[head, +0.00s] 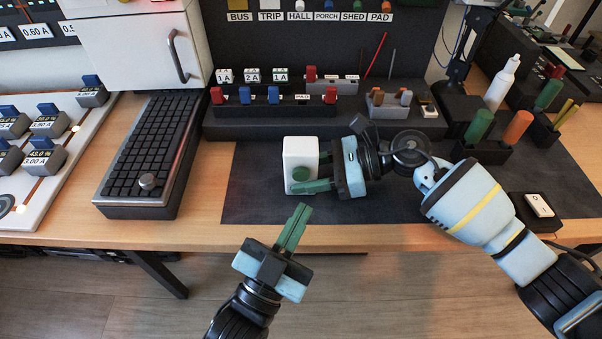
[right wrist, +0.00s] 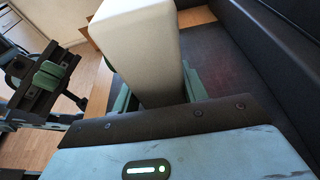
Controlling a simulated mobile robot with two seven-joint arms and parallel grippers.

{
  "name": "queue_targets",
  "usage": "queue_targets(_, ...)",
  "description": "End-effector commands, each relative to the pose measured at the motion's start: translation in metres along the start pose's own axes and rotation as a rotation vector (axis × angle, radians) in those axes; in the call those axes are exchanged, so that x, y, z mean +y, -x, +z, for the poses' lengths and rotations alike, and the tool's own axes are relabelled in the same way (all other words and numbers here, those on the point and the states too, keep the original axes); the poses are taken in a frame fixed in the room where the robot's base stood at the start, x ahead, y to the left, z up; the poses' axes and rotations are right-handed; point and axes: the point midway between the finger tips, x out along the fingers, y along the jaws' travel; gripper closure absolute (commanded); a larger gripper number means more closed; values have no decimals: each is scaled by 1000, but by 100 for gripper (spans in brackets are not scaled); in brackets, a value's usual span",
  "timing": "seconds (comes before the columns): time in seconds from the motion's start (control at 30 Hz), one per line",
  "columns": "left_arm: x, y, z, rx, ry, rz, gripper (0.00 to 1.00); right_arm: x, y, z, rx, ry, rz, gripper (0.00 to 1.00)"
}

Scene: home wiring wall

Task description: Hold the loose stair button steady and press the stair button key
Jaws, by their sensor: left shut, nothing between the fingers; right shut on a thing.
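The stair button is a white box (head: 296,150) with a round green key (head: 301,173) on its front face. My left gripper (head: 300,212) is shut and empty, below the box and apart from the key. It also shows in the right wrist view (right wrist: 50,74).
A dark keypad-like tray (head: 145,160) is left of the mat (head: 400,205). A black rack (head: 275,110) with coloured plugs stands behind the box. A black switch block (head: 538,206) is at the right.

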Motion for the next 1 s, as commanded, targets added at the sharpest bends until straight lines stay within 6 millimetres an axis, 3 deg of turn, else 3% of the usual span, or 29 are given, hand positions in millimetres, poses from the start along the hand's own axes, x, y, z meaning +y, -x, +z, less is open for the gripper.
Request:
queue_targets(0.4,4,8,-4,0,0,0,100,0,0,0,1,0,0,69)
queue_targets(0.43,4,8,-4,0,0,0,100,0,0,0,1,0,0,55)
queue_targets(0.6,4,8,-4,1,0,0,100,0,0,0,1,0,-1,33)
queue_targets(1.0,4,8,-4,1,0,0,100,0,7,-1,1,0,-2,31)
